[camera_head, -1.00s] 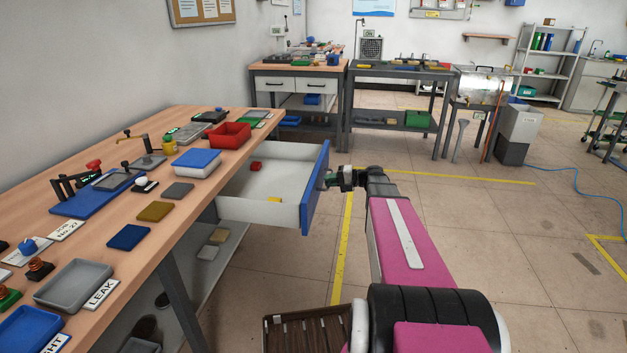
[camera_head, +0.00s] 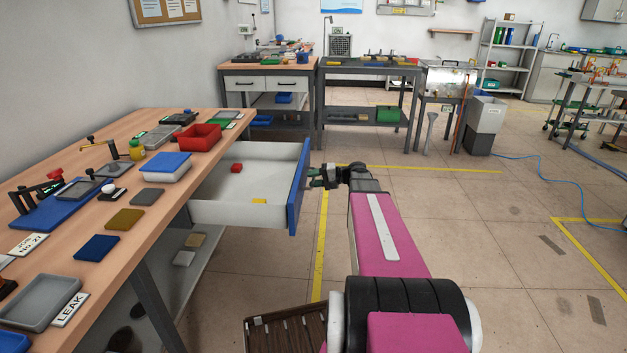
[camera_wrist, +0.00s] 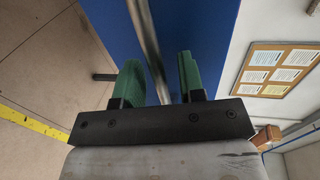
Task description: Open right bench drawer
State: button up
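The bench drawer (camera_head: 240,212) is pulled well out from under the wooden-topped bench at left. Its inside is white and its front panel (camera_head: 299,188) is blue. My gripper (camera_head: 318,178) is at the outer side of that panel. In the wrist view, the blue panel (camera_wrist: 207,28) lies beyond the green fingers. A metal bar handle (camera_wrist: 148,45) runs between the two fingers (camera_wrist: 160,78), with visible gaps on both sides. The fingers stand apart and are not closed on the bar. A red block (camera_head: 236,168) and a yellow piece (camera_head: 259,201) lie in the drawer.
The bench top (camera_head: 150,225) holds trays, blocks, a red bin (camera_head: 199,137) and a blue-lidded box (camera_head: 166,166). A slatted brown item (camera_head: 285,330) is low at the front. Other benches (camera_head: 368,68) stand at the back.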

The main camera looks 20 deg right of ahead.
jog(key=v, duration=1.1)
dwell(0.4)
